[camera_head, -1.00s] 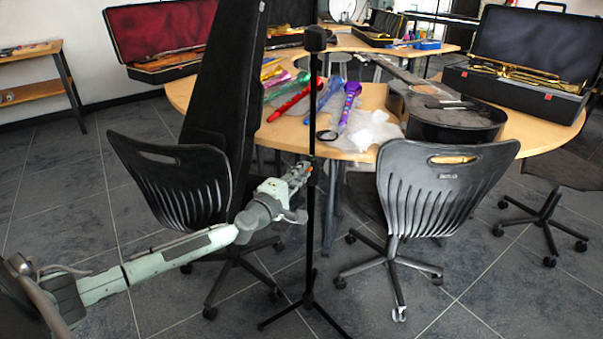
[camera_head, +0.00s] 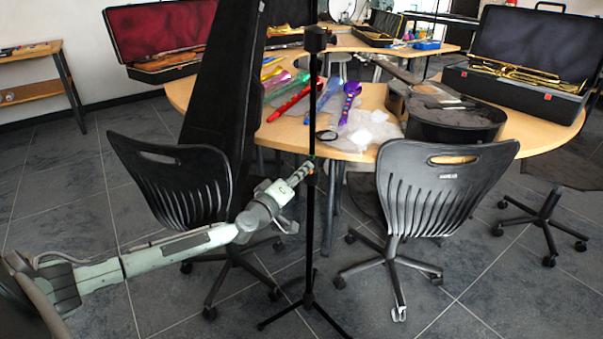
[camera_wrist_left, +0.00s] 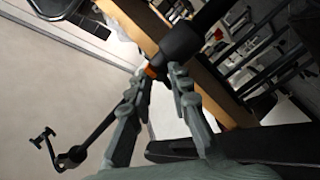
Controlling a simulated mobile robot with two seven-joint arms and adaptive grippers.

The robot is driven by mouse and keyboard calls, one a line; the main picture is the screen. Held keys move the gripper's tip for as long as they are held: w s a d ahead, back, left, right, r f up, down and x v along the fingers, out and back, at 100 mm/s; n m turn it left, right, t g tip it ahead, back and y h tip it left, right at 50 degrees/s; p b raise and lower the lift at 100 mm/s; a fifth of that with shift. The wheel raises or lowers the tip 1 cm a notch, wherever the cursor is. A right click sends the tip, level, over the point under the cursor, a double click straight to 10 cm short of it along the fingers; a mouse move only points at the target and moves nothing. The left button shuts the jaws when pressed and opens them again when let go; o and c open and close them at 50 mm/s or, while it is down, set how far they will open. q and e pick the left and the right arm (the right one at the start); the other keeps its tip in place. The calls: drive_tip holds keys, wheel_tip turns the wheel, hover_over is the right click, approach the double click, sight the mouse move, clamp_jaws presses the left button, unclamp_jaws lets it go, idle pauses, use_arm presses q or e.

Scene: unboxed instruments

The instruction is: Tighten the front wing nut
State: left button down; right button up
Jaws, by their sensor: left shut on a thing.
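A thin black stand (camera_head: 312,220) rises upright from a tripod base, with a black block (camera_head: 315,39) at its top. My left gripper (camera_head: 308,166) reaches in from the left and meets the pole at about mid-height. In the left wrist view, a small orange part (camera_wrist_left: 150,71), likely the wing nut, shows at the fingertips. The gripper (camera_wrist_left: 157,77) is shut on it, with one finger on each side. A thick black collar (camera_wrist_left: 180,42) of the stand is just beyond the tips. The nut's wings are mostly hidden. My right gripper is in neither view.
The wooden table (camera_head: 545,135) behind holds a black guitar (camera_head: 450,110), colourful instruments and an open case (camera_head: 520,85).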

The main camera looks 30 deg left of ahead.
use_arm(q)
drive_tip(key=shift+r, duration=0.1)
idle(0.3)
drive_tip(key=c, duration=1.4)
unclamp_jaws()
drive_tip(key=s, duration=1.2)
drive_tip(key=shift+d, duration=0.25)
